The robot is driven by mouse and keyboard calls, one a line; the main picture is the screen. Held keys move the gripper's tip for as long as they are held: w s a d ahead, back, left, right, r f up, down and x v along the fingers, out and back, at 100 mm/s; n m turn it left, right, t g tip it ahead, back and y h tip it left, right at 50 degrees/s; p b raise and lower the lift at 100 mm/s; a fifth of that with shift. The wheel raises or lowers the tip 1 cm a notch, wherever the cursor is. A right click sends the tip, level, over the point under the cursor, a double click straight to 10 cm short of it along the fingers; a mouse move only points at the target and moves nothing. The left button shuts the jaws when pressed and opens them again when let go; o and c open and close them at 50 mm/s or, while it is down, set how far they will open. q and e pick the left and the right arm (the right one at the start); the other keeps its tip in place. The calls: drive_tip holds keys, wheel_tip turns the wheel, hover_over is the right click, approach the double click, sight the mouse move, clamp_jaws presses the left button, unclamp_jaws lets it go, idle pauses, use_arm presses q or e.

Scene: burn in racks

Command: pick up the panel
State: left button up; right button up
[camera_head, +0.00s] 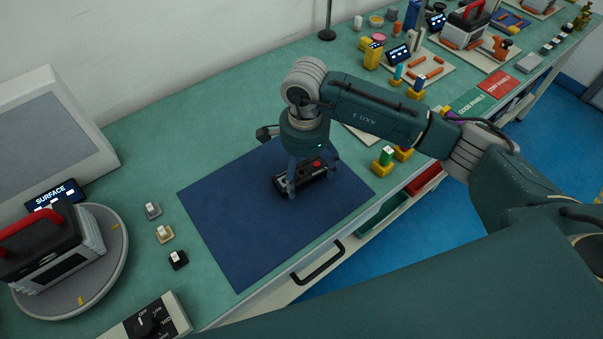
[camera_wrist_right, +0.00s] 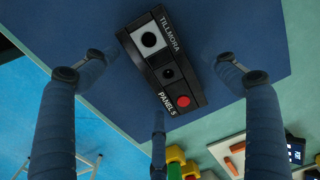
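The panel (camera_head: 303,179) is a small black box with a red button, lying on the blue mat (camera_head: 235,235). My right gripper (camera_head: 313,176) points down over the panel. In the right wrist view its fingers are spread apart around the panel, with dark mat showing between them and its sides. Contact is not visible. My left gripper is not in view.
A round grey stand (camera_head: 118,273) with a red-handled device and a "SURFACE" display is at left. Several small switch blocks (camera_head: 165,234) stand beside the mat. Yellow-based pieces (camera_head: 383,163) are close right of the gripper. A black handle (camera_head: 318,264) projects from the bench front.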

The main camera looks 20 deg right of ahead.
drive_tip(key=c, duration=1.2)
drive_tip(key=shift+c, duration=0.2)
drive_tip(key=shift+r, duration=0.2)
